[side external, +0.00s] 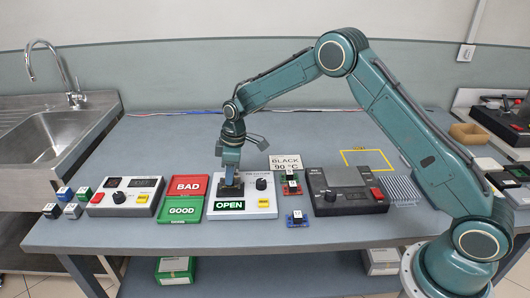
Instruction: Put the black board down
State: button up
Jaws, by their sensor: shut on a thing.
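My gripper (231,180) points down over the left part of a white test device (262,209) and is shut on a dark thing, the black board (231,191). The board is low over or on the device's dark area; I cannot tell whether it touches. The fingers hide part of it. The device has a black knob, a yellow button and a green-lettered OPEN display (229,205). A sign behind it reads BLACK 90 °C (285,162).
A red board (291,186) and a blue board (297,218) lie right of the device. Red BAD (188,185) and green GOOD (180,209) trays are left of it. A dark machine (345,190) stands right. Small coloured blocks sit far left. A yellow outline (367,153) marks clear table behind.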

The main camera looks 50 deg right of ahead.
aim_at(237, 182)
jog(key=shift+f, duration=0.95)
jog(key=shift+f, duration=0.25)
jog(key=o, duration=1)
jog(key=shift+d, duration=0.1)
jog(key=shift+w+r, duration=0.1)
jog(key=shift+r, duration=0.05)
jog(key=shift+d+r, duration=0.1)
jog(key=shift+r, duration=0.35)
jog(key=r, duration=0.3)
jog(key=s+r, duration=0.1)
jog(key=r, duration=0.3)
jog(key=d+r, duration=0.1)
jog(key=r, duration=0.3)
jog(key=shift+s+r, duration=0.1)
jog(key=shift+s, duration=0.15)
jog(key=shift+r, duration=0.1)
